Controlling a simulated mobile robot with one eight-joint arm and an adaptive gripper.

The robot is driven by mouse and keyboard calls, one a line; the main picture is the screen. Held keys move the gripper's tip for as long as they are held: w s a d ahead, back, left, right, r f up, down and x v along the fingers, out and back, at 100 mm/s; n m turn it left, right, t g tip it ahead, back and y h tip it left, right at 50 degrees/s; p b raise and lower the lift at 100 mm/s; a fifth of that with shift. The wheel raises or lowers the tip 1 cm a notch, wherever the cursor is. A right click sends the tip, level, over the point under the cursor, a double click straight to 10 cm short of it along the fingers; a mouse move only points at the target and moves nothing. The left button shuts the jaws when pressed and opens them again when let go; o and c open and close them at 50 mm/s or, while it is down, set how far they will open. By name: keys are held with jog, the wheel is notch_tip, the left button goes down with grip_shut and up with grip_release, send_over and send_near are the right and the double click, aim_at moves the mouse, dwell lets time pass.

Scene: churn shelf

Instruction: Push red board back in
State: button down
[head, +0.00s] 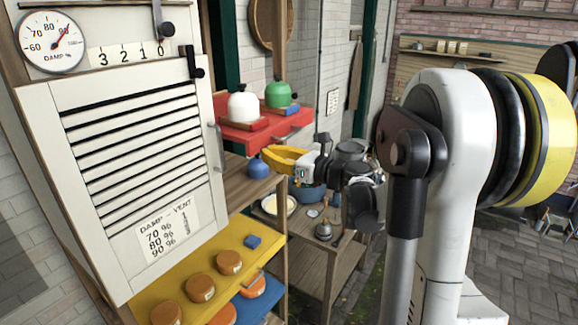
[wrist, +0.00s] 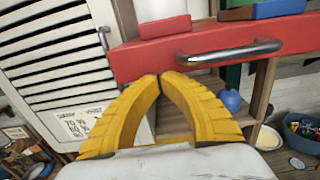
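The red board (head: 235,137) carries a white domed churn (head: 243,105) and a green domed churn (head: 280,95). It juts out of the shelf. In the wrist view its red front edge (wrist: 135,63) spans the top, with a metal bar handle (wrist: 230,54) on it. My gripper (head: 268,155) is just below and in front of the board in the head view. In the wrist view the yellow fingers (wrist: 159,77) meet at their tips, shut with nothing between them. The tips appear close below the board's edge, left of the handle; I cannot tell whether they touch.
A white louvred door (head: 140,170) stands left of the board. A yellow board (head: 185,275) with several orange-brown rounds is low at left. A blue round vessel (head: 258,168) sits on the wooden shelf below. A table (head: 325,250) with pots stands behind my gripper.

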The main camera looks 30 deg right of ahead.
jog(key=b+x, duration=0.2)
jog(key=x, duration=1)
jog(key=shift+b, duration=0.35)
jog(key=shift+s+r, duration=0.1)
